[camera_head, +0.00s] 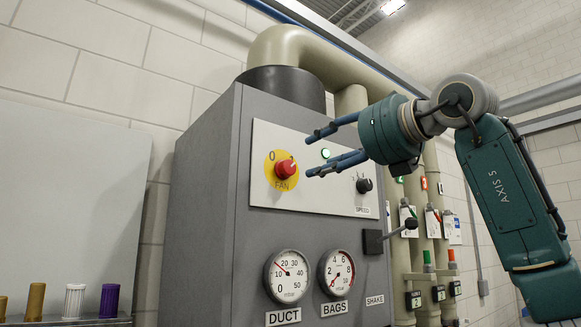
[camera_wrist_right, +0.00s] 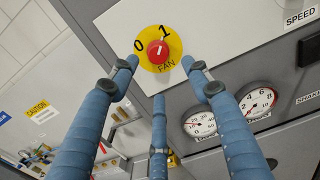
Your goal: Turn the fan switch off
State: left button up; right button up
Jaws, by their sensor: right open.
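The fan switch (camera_head: 286,169) is a red rotary knob on a yellow disc marked 0 and FAN, on the white panel of the grey cabinet. In the right wrist view the red knob (camera_wrist_right: 158,51) shows 0 and 1 on its disc, and its pale mark appears to point towards the 1. My right gripper (camera_head: 312,156) has blue fingers spread open, just right of the knob in the head view. In the wrist view its fingertips (camera_wrist_right: 159,75) surround the knob's lower side, apparently not gripping it. My left gripper is not in view.
A black speed knob (camera_head: 364,185) is to the right. Below are the duct gauge (camera_head: 287,277), bags gauge (camera_head: 337,272) and a shake lever (camera_head: 404,227). Wall and cabinet left of the switch are clear.

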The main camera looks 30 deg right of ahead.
aim_at(290, 168)
jog(key=w+p, duration=0.1)
jog(key=w, duration=0.2)
jog(key=w+p, duration=0.1)
jog(key=w, duration=0.2)
jog(key=w+a+p, duration=0.1)
jog(key=w, duration=0.2)
jog(key=shift+w, duration=0.4)
jog(key=c, duration=1.1)
